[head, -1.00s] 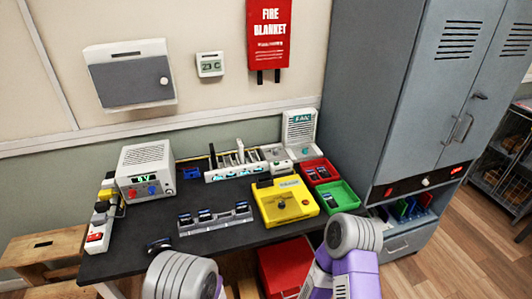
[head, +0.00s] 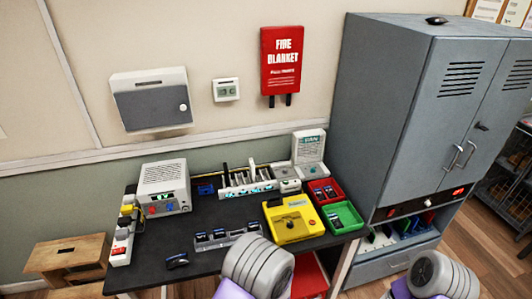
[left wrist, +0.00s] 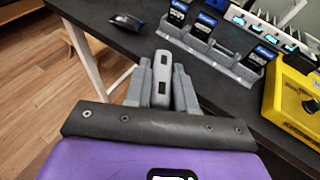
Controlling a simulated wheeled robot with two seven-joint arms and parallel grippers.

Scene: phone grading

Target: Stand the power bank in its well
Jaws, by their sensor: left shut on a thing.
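In the left wrist view my left gripper (left wrist: 160,88) is shut on a grey upright slab with small ports in its end, which I take for the power bank (left wrist: 162,68). It is held over the floor by the table's front edge, apart from the table. A grey rack (left wrist: 207,48) with a row of wells lies beyond it and to the right, holding several blue-and-black items; it also shows in the head view (head: 228,246). I cannot tell which well is the power bank's. Neither gripper shows in the head view, and my right gripper is out of sight.
A yellow device (head: 293,222) stands right of the rack, with red (head: 325,191) and green (head: 342,217) trays beside it. A white slotted stand (head: 247,190) is behind. A dark object (head: 177,260) lies near the front edge. A grey cabinet (head: 385,110) stands right.

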